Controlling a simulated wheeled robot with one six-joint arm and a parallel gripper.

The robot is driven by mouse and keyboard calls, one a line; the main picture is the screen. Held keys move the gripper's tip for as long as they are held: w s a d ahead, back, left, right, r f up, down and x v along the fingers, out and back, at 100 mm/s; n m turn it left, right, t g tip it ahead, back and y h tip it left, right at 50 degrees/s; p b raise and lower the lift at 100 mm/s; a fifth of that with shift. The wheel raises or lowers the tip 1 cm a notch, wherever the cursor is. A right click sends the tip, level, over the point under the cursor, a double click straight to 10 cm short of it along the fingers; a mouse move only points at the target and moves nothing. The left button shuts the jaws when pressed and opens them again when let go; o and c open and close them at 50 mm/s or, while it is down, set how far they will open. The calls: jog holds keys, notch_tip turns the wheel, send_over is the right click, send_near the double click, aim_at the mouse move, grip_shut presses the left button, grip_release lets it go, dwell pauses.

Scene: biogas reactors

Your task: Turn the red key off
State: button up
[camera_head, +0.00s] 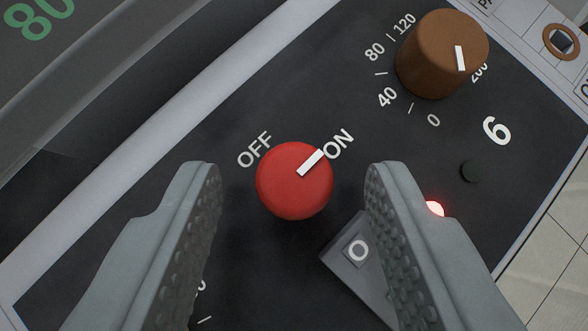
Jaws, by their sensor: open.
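The red key (290,190) is a round red knob on a dark control panel (330,60). Its white pointer mark (310,162) points at the printed ON label (339,143). The printed OFF label (255,150) is up and left of the knob. My gripper (290,185) is open, with one grey ribbed finger to the left of the knob and one to the right. Gaps show between the knob and both fingers, so neither seems to touch it. The fingers hide parts of the panel at both sides.
A brown dial (437,62) with a number scale stands up at the upper right. A lit red lamp (434,209) is partly behind the right finger. A grey rocker switch marked O (345,252) is below right of the knob. A small black button (471,170) is at the right.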

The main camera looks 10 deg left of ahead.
jog(key=shift+c, duration=0.2)
grip_shut()
